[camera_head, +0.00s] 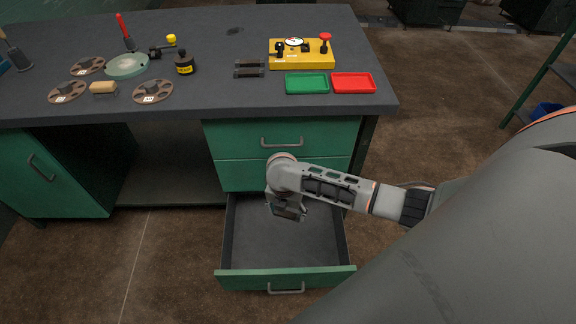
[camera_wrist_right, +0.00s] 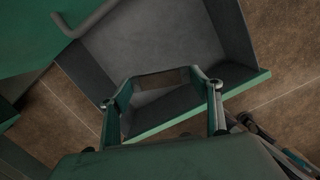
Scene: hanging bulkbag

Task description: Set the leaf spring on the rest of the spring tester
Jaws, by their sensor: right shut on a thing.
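The yellow spring tester (camera_head: 302,55) stands at the back right of the bench, with a round dial, a black part and a red knob on top. My right gripper (camera_head: 287,207) is over the open drawer, in front of and below the bench top. It is shut on a dark, brownish flat strip, which looks like a leaf spring (camera_wrist_right: 162,79); in the right wrist view the strip spans between the fingertips (camera_wrist_right: 162,86). My left gripper is not in view.
A green tray (camera_head: 307,84) and a red tray (camera_head: 353,83) sit in front of the tester. The open drawer (camera_head: 286,276) looks empty.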

